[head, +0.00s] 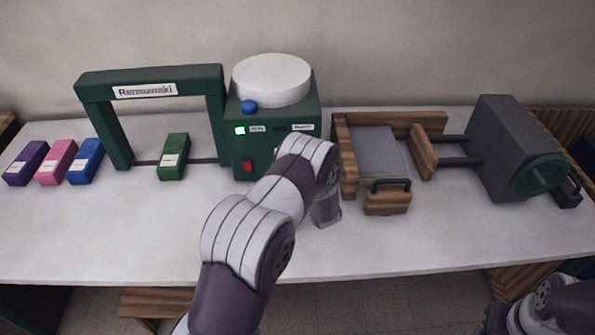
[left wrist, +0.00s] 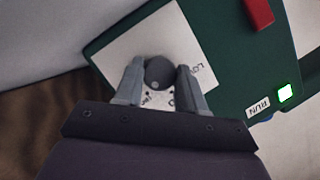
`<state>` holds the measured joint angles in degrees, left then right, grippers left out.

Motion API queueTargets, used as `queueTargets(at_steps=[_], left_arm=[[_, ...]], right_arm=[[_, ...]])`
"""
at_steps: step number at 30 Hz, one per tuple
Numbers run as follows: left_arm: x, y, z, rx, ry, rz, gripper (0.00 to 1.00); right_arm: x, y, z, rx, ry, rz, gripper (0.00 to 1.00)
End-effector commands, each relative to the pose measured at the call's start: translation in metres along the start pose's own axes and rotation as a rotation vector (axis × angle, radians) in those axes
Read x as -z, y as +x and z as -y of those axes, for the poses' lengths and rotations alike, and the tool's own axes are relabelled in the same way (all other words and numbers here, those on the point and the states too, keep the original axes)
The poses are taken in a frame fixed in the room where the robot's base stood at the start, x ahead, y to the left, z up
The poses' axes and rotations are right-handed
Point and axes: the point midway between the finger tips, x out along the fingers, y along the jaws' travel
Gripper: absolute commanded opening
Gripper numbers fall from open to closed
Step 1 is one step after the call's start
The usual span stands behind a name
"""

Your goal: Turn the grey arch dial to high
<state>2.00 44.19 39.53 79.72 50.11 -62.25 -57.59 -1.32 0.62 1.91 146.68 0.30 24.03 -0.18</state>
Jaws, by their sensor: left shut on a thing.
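The grey dial (left wrist: 160,72) is a dark round knob on a white plate (left wrist: 125,45) on the front of the green machine (head: 240,140). My left gripper (left wrist: 158,88) has one finger on each side of the dial and is shut on it. A label that seems to read LOW shows beside the right finger; other marks below the dial are partly hidden by the fingers. In the head view my left arm covers the dial and plate. My right arm shows only in part at the bottom right, and its gripper is out of view.
The machine has a red switch (head: 248,167), a lit green light (head: 240,131), a blue button (head: 249,107) and a white round top (head: 271,80). A green arch (head: 150,82) stands left, a wooden press (head: 349,150) right. The white table (head: 120,230) is clear in front.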

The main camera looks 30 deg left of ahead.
Motion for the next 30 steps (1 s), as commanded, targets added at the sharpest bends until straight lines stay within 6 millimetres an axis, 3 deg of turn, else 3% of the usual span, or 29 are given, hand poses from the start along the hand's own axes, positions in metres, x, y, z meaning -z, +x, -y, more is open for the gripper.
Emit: queueTargets(at_steps=[8,9,11,12,22,26,30], left_arm=[[0.002,0.0,0.0,0.001,0.001,-0.004,0.09],[0.002,0.0,0.0,0.001,0.001,-0.004,0.43],[0.002,0.0,0.0,0.001,0.001,-0.004,0.62],[0.001,0.0,0.0,0.0,0.001,-0.003,0.65],[0.001,-0.007,-0.001,-0.002,0.001,-0.003,0.65],[0.001,-0.035,-0.001,-0.003,0.003,-0.005,0.65],[0.002,-0.075,-0.002,-0.004,0.003,-0.006,0.65]], right_arm=[[0.0,0.0,0.0,0.0,0.0,0.0,0.43],[0.0,0.0,0.0,0.0,0.0,0.0,0.43],[0.0,0.0,0.0,0.0,0.0,0.0,0.43],[0.0,0.0,0.0,0.0,0.0,0.0,0.43],[0.0,0.001,0.0,0.0,0.0,0.0,0.43],[0.0,0.003,0.0,0.0,0.0,0.0,0.43],[-0.001,0.004,0.0,0.0,0.0,0.0,0.43]])
